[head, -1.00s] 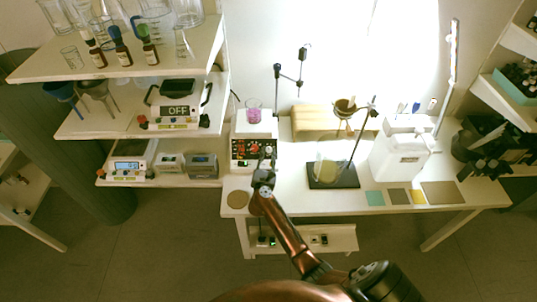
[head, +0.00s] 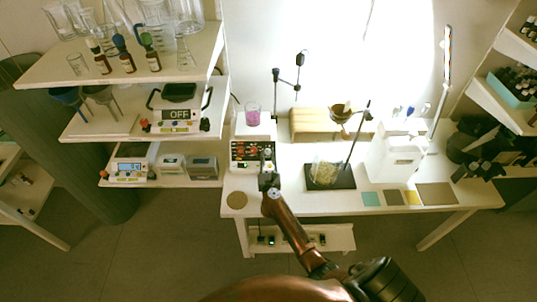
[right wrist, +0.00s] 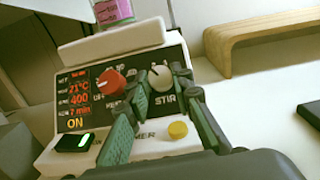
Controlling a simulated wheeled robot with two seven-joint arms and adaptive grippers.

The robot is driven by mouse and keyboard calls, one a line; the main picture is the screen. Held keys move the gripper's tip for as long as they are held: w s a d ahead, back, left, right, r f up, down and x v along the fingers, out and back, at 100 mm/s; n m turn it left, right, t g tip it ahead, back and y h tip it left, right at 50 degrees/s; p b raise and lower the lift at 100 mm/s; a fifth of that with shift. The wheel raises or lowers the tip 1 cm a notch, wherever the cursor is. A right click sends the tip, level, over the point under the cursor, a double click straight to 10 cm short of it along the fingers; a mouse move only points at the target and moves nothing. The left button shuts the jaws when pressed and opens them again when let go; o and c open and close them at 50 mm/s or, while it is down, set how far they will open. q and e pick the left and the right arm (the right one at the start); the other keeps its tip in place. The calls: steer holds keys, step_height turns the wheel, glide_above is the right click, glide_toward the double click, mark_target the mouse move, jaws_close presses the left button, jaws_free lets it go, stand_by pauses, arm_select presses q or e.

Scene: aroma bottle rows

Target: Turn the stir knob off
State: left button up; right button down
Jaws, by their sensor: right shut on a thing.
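The hotplate stirrer's dark control panel (right wrist: 125,85) fills the middle of the right wrist view; the device also stands on the bench in the head view (head: 252,140). The pale stir knob (right wrist: 160,78) sits above the STIR label, its white pointer mark towards the upper left. My right gripper (right wrist: 163,85) has its green-padded fingers on both sides of this knob, shut on it. In the head view the right gripper (head: 268,165) reaches the panel's right part and hides the knob. The display reads 21°C, 400 and ON. My left gripper is not in view.
A red knob (right wrist: 110,87) is left of the stir knob, and a yellow button (right wrist: 177,130) is below. A green-lit switch (right wrist: 75,142) is at lower left. A beaker of pink liquid (head: 253,115) stands on top. A wooden stand (head: 305,125) is to the right.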

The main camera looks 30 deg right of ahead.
steer(key=n+y+p, duration=0.1)
steer(key=n, duration=0.1)
steer(key=n+y+p, duration=0.2)
steer(key=n+t+y+p, duration=0.1)
steer(key=n, duration=0.1)
steer(key=shift+s+d+r+n+p, duration=0.15)
steer(key=shift+d+r+n+p, duration=0.1)
steer(key=shift+d+n+p, duration=0.1)
steer(key=shift+f+n+y+p, duration=0.15)
steer(key=shift+n+y+p, duration=0.35)
steer(key=shift+n+y, duration=0.45)
steer(key=shift+n+y+p, duration=0.3)
steer(key=shift+n+y, duration=0.05)
steer(key=shift+n, duration=0.15)
steer(key=shift+d+n+y+p, duration=0.1)
steer(key=shift+n+y+p, duration=0.25)
steer(key=shift+n, duration=0.25)
steer(key=shift+d+r+n+g+y+p, duration=0.1)
steer(key=shift+r+n+g+y+p, duration=0.1)
steer(key=shift+n+y+p, duration=0.3)
steer(key=shift+d+r+n+g+y+p, duration=0.1)
steer(key=shift+n+g+y+p, duration=0.15)
steer(key=shift+n, duration=0.35)
steer(key=shift+n+g+y+p, duration=0.7)
steer(key=shift+n+y, duration=0.3)
steer(key=shift+n, duration=0.7)
